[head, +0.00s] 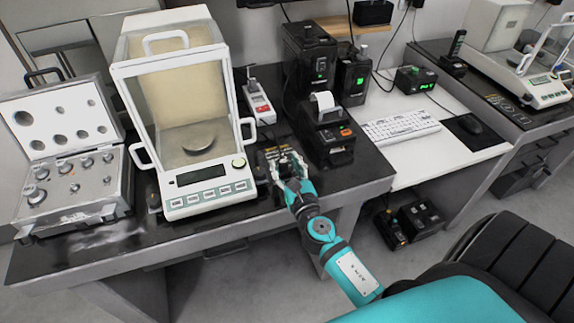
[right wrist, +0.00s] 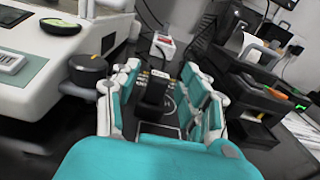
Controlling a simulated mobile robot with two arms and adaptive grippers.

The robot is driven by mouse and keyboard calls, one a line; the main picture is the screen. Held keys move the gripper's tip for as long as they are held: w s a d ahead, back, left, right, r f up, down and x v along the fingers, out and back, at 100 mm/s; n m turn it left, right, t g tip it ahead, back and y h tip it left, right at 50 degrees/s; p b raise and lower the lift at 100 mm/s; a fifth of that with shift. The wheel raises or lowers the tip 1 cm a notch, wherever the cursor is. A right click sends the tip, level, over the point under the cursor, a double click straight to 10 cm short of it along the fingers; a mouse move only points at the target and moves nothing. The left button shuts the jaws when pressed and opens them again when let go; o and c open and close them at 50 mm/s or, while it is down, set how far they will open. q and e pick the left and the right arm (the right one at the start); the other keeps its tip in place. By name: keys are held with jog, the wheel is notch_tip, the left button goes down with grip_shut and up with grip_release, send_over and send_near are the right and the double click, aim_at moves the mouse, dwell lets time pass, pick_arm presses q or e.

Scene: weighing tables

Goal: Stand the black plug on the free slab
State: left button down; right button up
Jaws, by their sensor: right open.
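My right gripper (head: 289,163) is over the front of the near table, just right of the glass-cased balance. In the right wrist view its teal fingers (right wrist: 160,88) are spread, open. A small dark upright block, seemingly the black plug (right wrist: 156,90), shows between the fingers; I cannot tell whether they touch it. A dark patch with yellowish print (head: 272,153), perhaps a slab, lies by the gripper, partly hidden by it. Another dark printed strip (head: 508,106) lies on the far right table before a second balance. I cannot tell which slab is free. My left gripper is not in view.
The balance (head: 205,197) stands close on the left, its handle jutting toward the gripper. A printer (head: 326,140) and black boxes stand to the right and behind. An open weight case (head: 70,190) is at far left. A keyboard (head: 400,127) lies on the white desk.

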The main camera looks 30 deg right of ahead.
jog(key=shift+r, duration=0.2)
jog(key=b+v, duration=0.3)
jog(key=v, duration=0.9)
